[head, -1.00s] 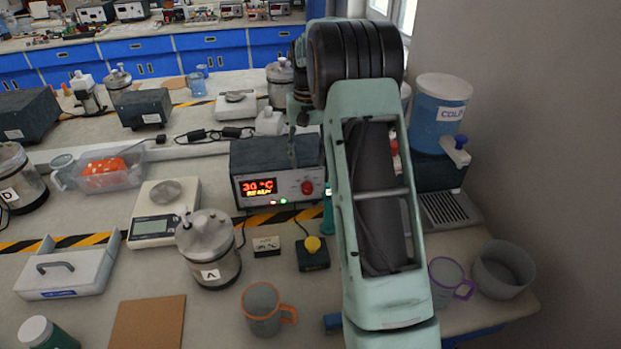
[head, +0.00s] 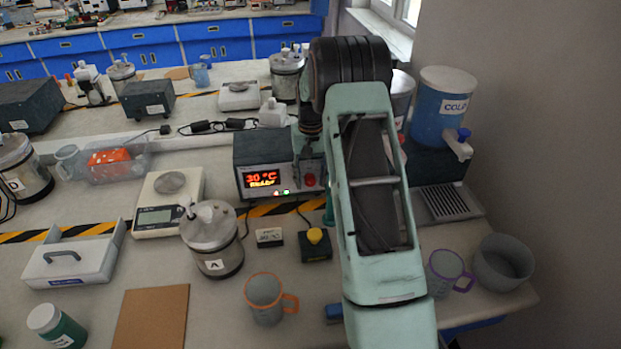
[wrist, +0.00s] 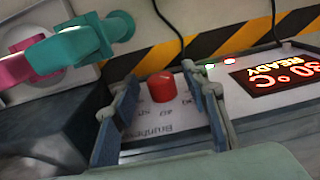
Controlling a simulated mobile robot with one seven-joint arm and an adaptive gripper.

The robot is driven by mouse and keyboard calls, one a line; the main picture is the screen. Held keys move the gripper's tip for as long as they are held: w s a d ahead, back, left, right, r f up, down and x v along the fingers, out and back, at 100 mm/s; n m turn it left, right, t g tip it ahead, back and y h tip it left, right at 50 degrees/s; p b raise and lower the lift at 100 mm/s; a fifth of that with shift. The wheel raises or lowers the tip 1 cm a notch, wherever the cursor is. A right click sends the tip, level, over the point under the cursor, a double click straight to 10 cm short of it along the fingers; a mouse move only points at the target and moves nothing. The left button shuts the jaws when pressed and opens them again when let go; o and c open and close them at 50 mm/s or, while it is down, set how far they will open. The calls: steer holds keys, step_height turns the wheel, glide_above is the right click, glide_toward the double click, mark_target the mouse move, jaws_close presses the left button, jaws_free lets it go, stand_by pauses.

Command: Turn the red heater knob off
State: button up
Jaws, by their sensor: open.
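The red heater knob (wrist: 162,87) sits on the pale front panel of the heater box (head: 262,150). It also shows in the head view (head: 310,180), just left of my arm. The heater display (head: 262,179) glows with 30 °C, and the wrist view also reads READY on the display (wrist: 280,75). My gripper (wrist: 165,95) is open and empty, with one finger on each side of the knob in the wrist view. Whether the fingers touch the knob cannot be told. In the head view my arm hides part of the heater's right side.
A yellow button on a black box (head: 315,240) stands in front of the heater. Steel canister A (head: 213,245) is to the left and an orange-rimmed mug (head: 264,300) in front. A blue COLD dispenser (head: 441,108) stands right. Teal and pink taps (wrist: 70,50) show at left in the wrist view.

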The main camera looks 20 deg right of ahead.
steer(key=shift+c, duration=0.6)
jaws_close()
steer(key=shift+w+a+f+h+b, duration=0.15)
steer(key=shift+h+b, duration=0.15)
steer(key=shift+h, duration=0.3)
steer(key=shift+s+a+r+h+b, duration=0.15)
steer(key=shift+h+b, duration=0.15)
steer(key=shift+h, duration=0.3)
steer(key=shift+w+a+f+g+h+b, duration=0.1)
steer(key=shift+g+h+b, duration=0.3)
steer(key=shift+h, duration=0.4)
steer(key=shift+a+g+h+b, duration=0.1)
steer(key=shift+g+h+b, duration=0.1)
steer(key=shift+h+b, duration=0.45)
steer(key=shift+h, duration=0.35)
steer(key=shift+o, duration=0.6)
jaws_free()
